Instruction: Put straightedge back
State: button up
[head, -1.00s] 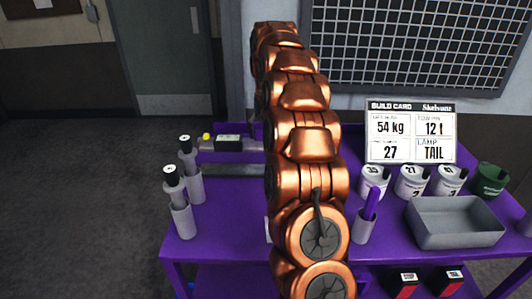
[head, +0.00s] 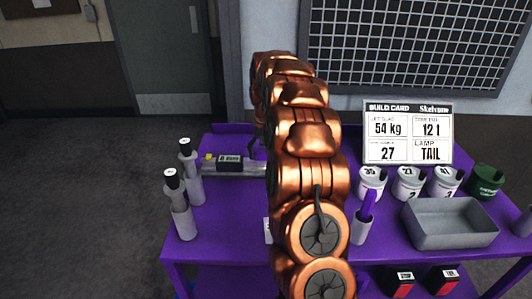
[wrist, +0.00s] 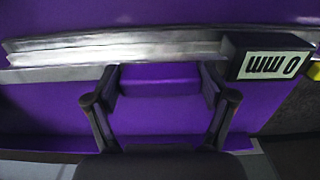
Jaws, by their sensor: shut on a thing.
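The straightedge (head: 250,171) is a pale metal bar with a black block at its left end and a yellow tip. In the wrist view the bar (wrist: 60,73) runs across the picture, and the block (wrist: 275,65) reads "0 mm" upside down. My gripper (wrist: 160,82) is shut on a purple part at the bar's middle. A second grey strip (wrist: 120,45) lies alongside the bar; I cannot tell if they touch. In the head view my copper arm hides my gripper and the right part of the straightedge, which is low over the purple cart top (head: 225,225).
Two grey bottle-like holders (head: 185,215) stand at the cart's left edge. Right of my arm are a purple-handled tool in a cup (head: 360,228), white numbered cups (head: 408,185), a green cup (head: 486,180), a grey tray (head: 450,235) and the build card (head: 408,132).

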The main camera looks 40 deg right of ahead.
aim_at(266, 152)
jog(key=o, duration=1.6)
jog(key=shift+r, duration=0.1)
notch_tip(266, 152, up, 10)
jog(key=shift+f+b, duration=0.15)
jog(key=shift+b, duration=0.85)
notch_tip(266, 152, up, 2)
jog(key=shift+r, duration=0.1)
